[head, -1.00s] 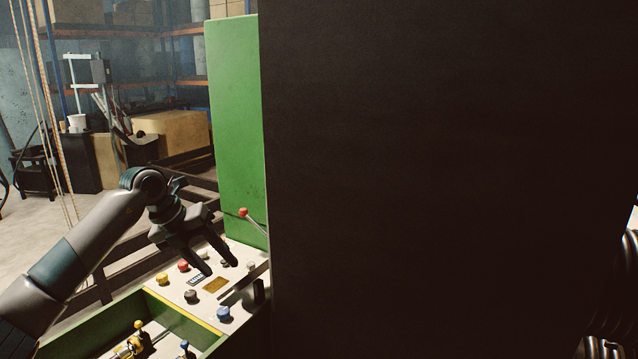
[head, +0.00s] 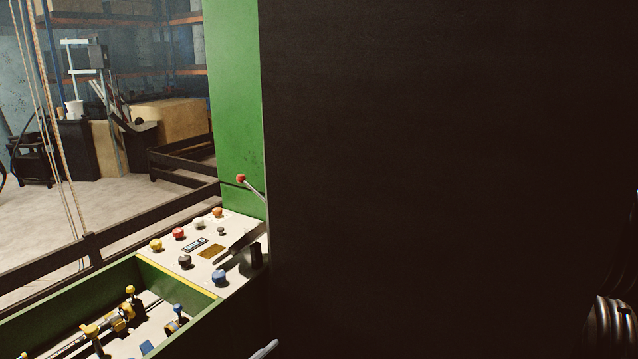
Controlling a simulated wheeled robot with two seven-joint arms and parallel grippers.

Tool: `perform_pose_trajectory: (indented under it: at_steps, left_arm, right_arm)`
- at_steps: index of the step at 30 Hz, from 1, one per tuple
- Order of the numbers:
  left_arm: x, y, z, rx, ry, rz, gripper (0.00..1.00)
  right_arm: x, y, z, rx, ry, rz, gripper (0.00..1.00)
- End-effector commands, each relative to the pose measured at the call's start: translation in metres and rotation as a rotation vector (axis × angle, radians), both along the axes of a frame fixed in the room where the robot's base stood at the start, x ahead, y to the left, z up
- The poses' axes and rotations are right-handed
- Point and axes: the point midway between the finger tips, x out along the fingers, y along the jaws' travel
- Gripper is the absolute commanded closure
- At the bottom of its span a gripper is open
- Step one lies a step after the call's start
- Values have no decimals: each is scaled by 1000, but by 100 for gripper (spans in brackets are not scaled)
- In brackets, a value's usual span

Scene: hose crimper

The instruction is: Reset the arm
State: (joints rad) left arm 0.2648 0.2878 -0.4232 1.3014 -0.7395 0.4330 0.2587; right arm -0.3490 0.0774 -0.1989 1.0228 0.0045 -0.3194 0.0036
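Neither of my grippers shows in the head view, and my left arm is out of the picture. The control panel (head: 200,262) is a white sloped plate at the lower middle left. It carries several coloured knobs, among them a yellow one (head: 155,245), a red one (head: 178,233), a black one (head: 185,261) and a blue one (head: 219,277). A lever with a red ball top (head: 241,178) leans up and left beside the green machine column (head: 236,90).
A dark panel (head: 440,170) fills the right side and hides what is behind it. A green tray (head: 180,282) with yellow-knobbed fittings lies at the lower left. Dark rails (head: 140,223) run behind it. A coiled hose (head: 608,322) shows at the lower right.

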Motion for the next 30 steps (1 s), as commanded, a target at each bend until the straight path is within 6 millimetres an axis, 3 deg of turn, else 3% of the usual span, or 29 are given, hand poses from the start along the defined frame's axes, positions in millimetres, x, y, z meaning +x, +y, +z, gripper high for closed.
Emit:
perform_pose_trajectory:
  at_steps: [1, 3, 8, 14, 21, 30]
  left_arm:
    - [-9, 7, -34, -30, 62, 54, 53]
    - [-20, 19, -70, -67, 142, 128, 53]
    - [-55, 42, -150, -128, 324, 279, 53]
    - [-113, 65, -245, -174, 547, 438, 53]
    - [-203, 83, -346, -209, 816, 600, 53]
    - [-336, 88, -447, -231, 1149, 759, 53]
  right_arm:
    - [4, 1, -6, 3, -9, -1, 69]
    - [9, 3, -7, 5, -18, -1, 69]
    - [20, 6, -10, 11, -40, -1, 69]
    - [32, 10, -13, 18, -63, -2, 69]
    - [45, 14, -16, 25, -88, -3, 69]
    - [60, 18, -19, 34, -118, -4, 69]
